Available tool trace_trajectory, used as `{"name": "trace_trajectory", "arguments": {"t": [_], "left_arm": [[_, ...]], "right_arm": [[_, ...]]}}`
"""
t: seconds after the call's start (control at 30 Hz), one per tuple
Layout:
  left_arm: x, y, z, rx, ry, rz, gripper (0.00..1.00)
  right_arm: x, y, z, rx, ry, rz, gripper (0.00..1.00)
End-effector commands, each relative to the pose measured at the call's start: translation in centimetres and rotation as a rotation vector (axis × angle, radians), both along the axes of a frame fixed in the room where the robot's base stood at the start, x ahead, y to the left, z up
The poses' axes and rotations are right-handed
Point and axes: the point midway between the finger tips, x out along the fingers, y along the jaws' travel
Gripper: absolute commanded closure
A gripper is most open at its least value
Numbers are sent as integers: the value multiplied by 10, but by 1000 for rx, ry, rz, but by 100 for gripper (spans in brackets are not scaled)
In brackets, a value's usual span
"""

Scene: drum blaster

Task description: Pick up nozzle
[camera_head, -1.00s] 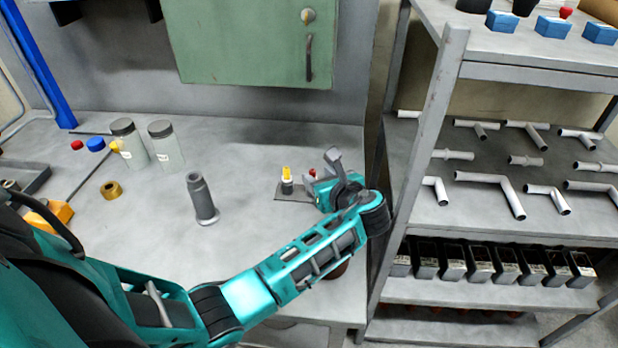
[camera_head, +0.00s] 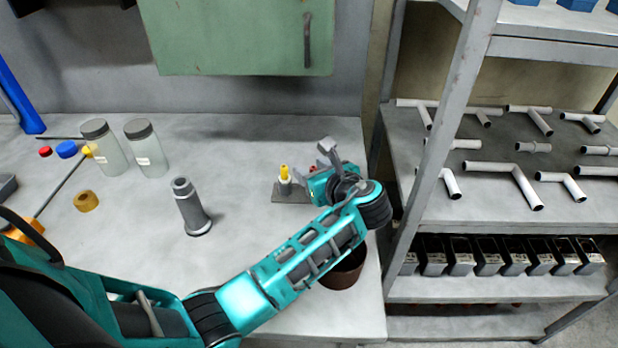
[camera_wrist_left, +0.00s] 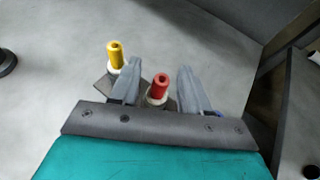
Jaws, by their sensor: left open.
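A yellow nozzle (camera_head: 284,173) stands upright in a pale holder on a small dark plate (camera_head: 291,198) at the right of the table. It also shows in the left wrist view (camera_wrist_left: 115,56). A red nozzle (camera_wrist_left: 159,88) stands beside it; in the head view it is mostly hidden behind my gripper. My left gripper (camera_head: 328,158) is open at the plate. In the left wrist view its fingers (camera_wrist_left: 158,84) lie on either side of the red nozzle, and the yellow nozzle is outside the left finger. No grip on either shows. My right gripper is not in view.
A grey cylindrical part (camera_head: 190,208) stands mid-table, with two lidded jars (camera_head: 147,150) behind it at left. A brown pot (camera_head: 342,277) sits under my left forearm. A metal shelf (camera_head: 465,205) with white pipes is close on the right. A green cabinet (camera_head: 240,40) hangs above.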

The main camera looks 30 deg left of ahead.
Motion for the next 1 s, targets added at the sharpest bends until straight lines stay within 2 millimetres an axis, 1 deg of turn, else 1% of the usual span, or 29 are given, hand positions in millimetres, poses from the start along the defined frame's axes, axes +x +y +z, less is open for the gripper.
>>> {"name": "trace_trajectory", "arguments": {"t": [0.23, 0.7, 0.73, 1.0], "left_arm": [[0, -1, 0, 0, 0, -1, 54], [0, 0, 0, 0, 0, -1, 99], [0, 0, 0, 0, 0, -1, 100], [0, 0, 0, 0, 0, -1, 100]], "right_arm": [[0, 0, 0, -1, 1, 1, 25], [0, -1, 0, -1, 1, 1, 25], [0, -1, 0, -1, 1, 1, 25], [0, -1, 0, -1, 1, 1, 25]]}}
